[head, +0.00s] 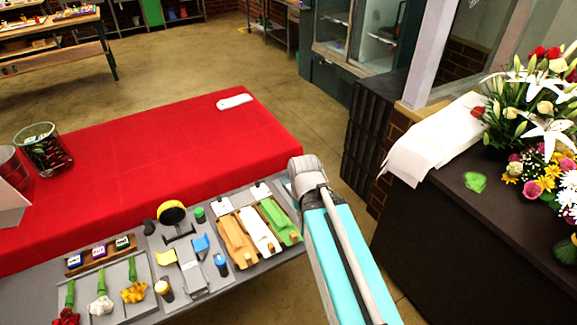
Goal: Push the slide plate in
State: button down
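A grey device (190,268) with yellow and blue upright pieces stands on the grey work surface at the lower left centre. A flat grey piece at its front may be the slide plate, but I cannot tell for sure or see how far in it sits. My arm crosses the lower right centre as a teal link with a grey joint at its top. My gripper does not show, so I cannot tell where it is relative to the device.
A black and yellow disc (172,213) stands behind the device. Orange, white and green holders (259,231) stand to its right. A tray (107,290) with flowers lies to its left. A red cloth (150,150) covers the table behind, mostly clear. Bouquets (545,110) stand far right.

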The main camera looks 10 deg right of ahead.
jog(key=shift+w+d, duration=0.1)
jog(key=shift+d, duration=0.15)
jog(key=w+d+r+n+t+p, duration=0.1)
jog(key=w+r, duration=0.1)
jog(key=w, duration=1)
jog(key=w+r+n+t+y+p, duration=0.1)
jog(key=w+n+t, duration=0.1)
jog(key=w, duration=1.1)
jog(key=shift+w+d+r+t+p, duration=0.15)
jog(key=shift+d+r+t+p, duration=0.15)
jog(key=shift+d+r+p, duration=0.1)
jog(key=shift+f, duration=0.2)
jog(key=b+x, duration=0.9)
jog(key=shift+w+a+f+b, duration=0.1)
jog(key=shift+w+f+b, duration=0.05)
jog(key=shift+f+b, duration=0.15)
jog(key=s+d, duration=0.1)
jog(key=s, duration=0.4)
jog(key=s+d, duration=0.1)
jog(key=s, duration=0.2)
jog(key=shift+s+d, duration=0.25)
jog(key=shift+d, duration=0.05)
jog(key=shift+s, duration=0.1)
